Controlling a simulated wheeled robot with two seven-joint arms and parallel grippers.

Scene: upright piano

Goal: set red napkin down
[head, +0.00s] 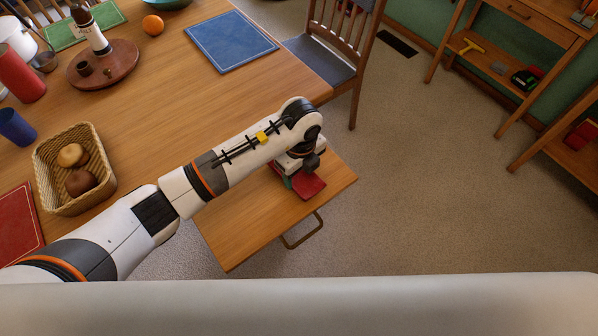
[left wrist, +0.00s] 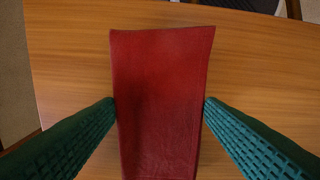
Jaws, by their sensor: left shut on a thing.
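The red napkin (left wrist: 160,90) is a flat, folded dark red strip between the two green fingers of my left gripper (left wrist: 160,104) in the left wrist view. The fingers touch its two long sides and are shut on it. In the head view the napkin (head: 309,187) shows at the end of my left arm, over the small wooden leaf (head: 255,228) at the table's front. My wrist hides part of the napkin and most of the left gripper (head: 290,183) there. I cannot tell whether the napkin touches the wood. My right gripper is not in view.
The wooden table (head: 150,75) holds a bread basket (head: 48,163), a round wooden tray (head: 128,62), a red cylinder (head: 20,75), a blue cup (head: 15,127) and a blue placemat (head: 228,41). A chair (head: 325,62) stands behind the leaf. Bare wood lies left of the napkin.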

